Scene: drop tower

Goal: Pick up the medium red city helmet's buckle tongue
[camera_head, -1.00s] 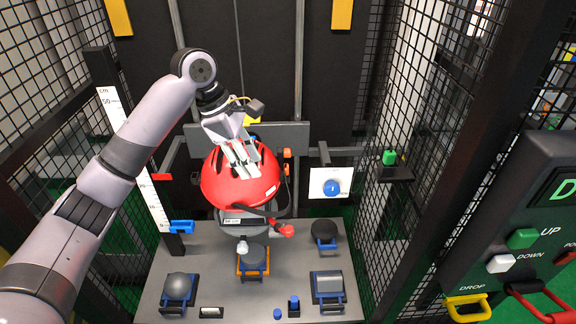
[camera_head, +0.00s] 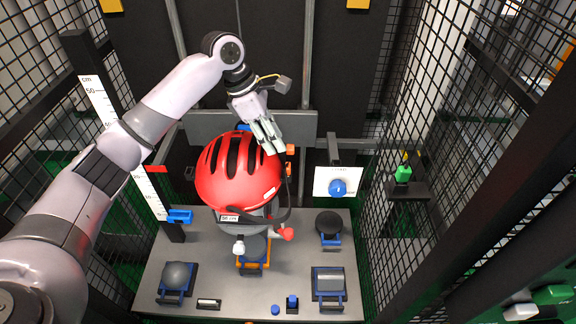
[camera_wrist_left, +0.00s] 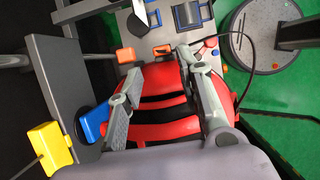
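The red helmet (camera_head: 236,178) with black vents sits over a grey form above the grey platform. Black straps hang at its front right. A small red end piece (camera_head: 286,234) and a white end piece (camera_head: 239,246) hang at its lower front; I cannot tell for certain which is the buckle tongue. My left gripper (camera_head: 271,148) is above the helmet's back right edge, its fingers apart and empty. In the left wrist view the open fingers (camera_wrist_left: 157,66) stand over the red and black shell (camera_wrist_left: 158,98). A red piece (camera_wrist_left: 210,42) shows beyond the right finger. My right gripper is out of view.
The grey platform (camera_head: 225,285) holds several blue-framed fixtures. Mesh walls (camera_head: 440,110) close both sides. A ruler post (camera_head: 100,100) stands left.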

